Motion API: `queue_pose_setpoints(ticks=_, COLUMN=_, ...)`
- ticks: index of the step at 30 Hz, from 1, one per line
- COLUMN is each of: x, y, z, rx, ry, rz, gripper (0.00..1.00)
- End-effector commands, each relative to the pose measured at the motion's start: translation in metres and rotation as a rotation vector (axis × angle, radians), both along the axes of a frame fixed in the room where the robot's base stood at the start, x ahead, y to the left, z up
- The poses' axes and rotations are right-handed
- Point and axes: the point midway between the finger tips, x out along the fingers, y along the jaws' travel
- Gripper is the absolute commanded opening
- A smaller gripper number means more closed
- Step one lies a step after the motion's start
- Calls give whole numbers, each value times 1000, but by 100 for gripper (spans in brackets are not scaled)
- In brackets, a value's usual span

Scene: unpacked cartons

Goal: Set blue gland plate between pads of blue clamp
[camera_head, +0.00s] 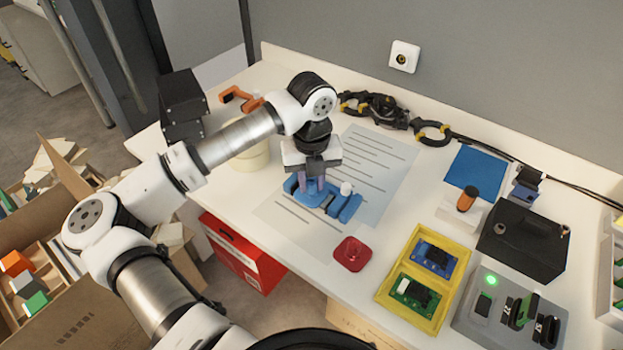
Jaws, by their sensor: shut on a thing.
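My gripper (315,186) points straight down over the paper sheets and is shut on the blue gland plate (311,198), which is partly hidden by the fingers. The blue clamp (345,209) lies on the sheets directly under and to the right of my gripper, with a small white knob (346,188) beside it. Plate and clamp are the same blue and overlap in this view. I cannot tell whether the plate is between the pads or just above them.
A red plate-like piece (351,254) lies in front of the clamp. A yellow tray (383,294) with circuit boards, a grey fixture (472,318) with a green light and a black box (524,240) stand to the right. A black cable with headset-like rings (385,109) runs behind.

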Motion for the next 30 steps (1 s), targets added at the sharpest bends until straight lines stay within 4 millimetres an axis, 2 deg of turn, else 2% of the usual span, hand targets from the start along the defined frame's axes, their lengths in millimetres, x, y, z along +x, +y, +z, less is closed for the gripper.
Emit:
queue_pose_setpoints(ticks=25, x=0, y=0, z=-26, rx=0, ry=0, rz=0, gripper=0)
queue_pose_setpoints(ticks=26, x=0, y=0, z=-25, rx=-1, ry=0, rz=0, gripper=25)
queue_pose_setpoints(ticks=30, x=0, y=0, z=-24, rx=-1, ry=0, rz=0, gripper=43)
